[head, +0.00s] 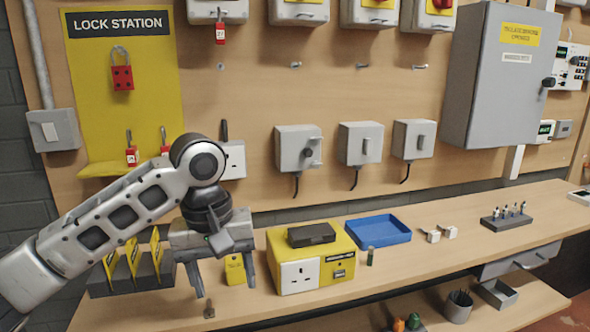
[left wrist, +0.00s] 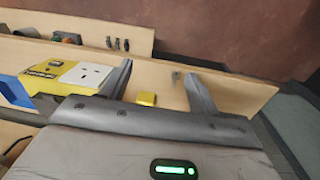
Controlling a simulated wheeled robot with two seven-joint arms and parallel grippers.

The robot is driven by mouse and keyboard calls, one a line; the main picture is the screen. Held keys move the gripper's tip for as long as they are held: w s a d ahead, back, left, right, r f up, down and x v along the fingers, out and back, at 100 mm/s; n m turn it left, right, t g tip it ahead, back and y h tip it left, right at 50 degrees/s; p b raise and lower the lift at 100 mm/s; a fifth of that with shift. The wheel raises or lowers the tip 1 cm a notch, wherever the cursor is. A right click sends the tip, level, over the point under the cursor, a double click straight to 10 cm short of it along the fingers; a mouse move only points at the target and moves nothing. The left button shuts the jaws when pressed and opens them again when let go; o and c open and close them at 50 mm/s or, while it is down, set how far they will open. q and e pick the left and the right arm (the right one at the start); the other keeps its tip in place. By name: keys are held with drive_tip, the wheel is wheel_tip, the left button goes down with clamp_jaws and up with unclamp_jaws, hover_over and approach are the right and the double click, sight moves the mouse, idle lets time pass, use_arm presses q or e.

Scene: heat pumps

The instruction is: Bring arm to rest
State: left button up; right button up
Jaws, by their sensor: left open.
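My left arm comes in from the left in the head view. My left gripper (head: 222,281) hangs with its fingers down over the workbench, left of the yellow socket box (head: 312,262). It is open, and nothing shows between its fingers. In the left wrist view the open fingers (left wrist: 155,76) reach out over the bench. A yellow tag-like piece (head: 234,269) shows by the fingers; a small yellow block (left wrist: 147,98) also shows in the left wrist view. A small metal piece (head: 208,309) stands near the bench's front edge. My right gripper is not in view.
A rack of yellow cards (head: 131,280) stands beside my left forearm. Behind are the yellow lock station board (head: 150,75) and wall-mounted switch boxes (head: 298,147). A blue tray (head: 378,230) lies right of the socket box. A grey cabinet (head: 497,75) juts out at upper right.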

use_arm(q)
drive_tip(key=s+d+f+m+t+h, duration=0.2)
drive_tip(key=d+f+h, duration=0.15)
drive_tip(key=f, duration=0.65)
drive_tip(key=s+d+f+m+t+h, duration=0.1)
drive_tip(key=s+d+f+t+h, duration=0.3)
drive_tip(key=f, duration=0.7)
drive_tip(key=s+a+f+m+t+y, duration=0.2)
drive_tip(key=s+a+f+t+y, duration=0.2)
drive_tip(key=s+a+f, duration=0.3)
drive_tip(key=s+a+y, duration=0.1)
drive_tip(key=s+a, duration=0.3)
drive_tip(key=shift+s+f, duration=0.3)
drive_tip(key=shift+f, duration=0.1)
drive_tip(key=shift+a+y, duration=0.1)
drive_tip(key=shift+y, duration=0.15)
